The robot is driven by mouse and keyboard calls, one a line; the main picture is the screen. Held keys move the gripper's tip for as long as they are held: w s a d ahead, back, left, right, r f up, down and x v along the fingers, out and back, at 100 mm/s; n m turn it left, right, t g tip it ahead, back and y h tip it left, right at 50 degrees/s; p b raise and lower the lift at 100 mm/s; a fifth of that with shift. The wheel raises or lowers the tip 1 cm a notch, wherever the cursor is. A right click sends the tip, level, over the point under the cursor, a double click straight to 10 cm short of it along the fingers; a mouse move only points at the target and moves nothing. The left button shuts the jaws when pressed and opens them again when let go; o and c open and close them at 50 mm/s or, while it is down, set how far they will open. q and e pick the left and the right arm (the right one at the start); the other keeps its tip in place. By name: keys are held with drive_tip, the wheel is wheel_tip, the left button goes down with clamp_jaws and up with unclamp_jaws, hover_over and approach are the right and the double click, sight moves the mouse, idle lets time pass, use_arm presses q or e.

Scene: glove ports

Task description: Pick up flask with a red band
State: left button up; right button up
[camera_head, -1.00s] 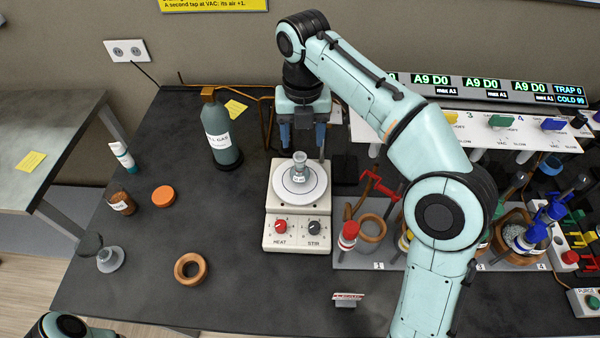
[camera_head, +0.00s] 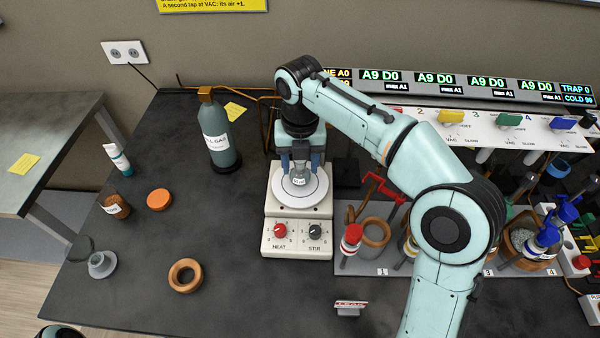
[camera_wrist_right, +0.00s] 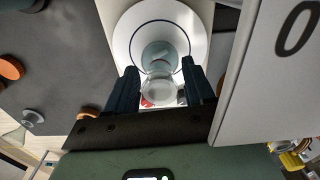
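A small clear glass flask (camera_head: 299,174) stands upright on the white round plate of the hotplate stirrer (camera_head: 272,222). In the right wrist view the flask (camera_wrist_right: 159,72) lies between the open fingers (camera_wrist_right: 160,88), with gaps on both sides. My left gripper is out of view; only a bit of my left arm shows at the bottom left.
A dark gas bottle (camera_head: 220,138) stands behind left of the stirrer. To the right are a red-capped vial (camera_head: 351,238), a cork ring (camera_head: 375,232) and a red clamp (camera_head: 380,186). An orange cap (camera_head: 159,200) and another ring (camera_head: 185,276) lie left. The front-left bench is mostly clear.

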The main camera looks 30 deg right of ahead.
drive_tip(key=c, duration=0.8)
drive_tip(key=shift+o, duration=0.2)
drive_tip(key=shift+r, duration=0.1)
use_arm(q)
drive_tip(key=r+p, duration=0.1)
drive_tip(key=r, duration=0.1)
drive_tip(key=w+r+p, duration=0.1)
drive_tip(key=p, duration=0.1)
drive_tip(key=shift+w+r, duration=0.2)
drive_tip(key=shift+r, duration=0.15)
use_arm(e)
wheel_tip(320, 180, up, 10)
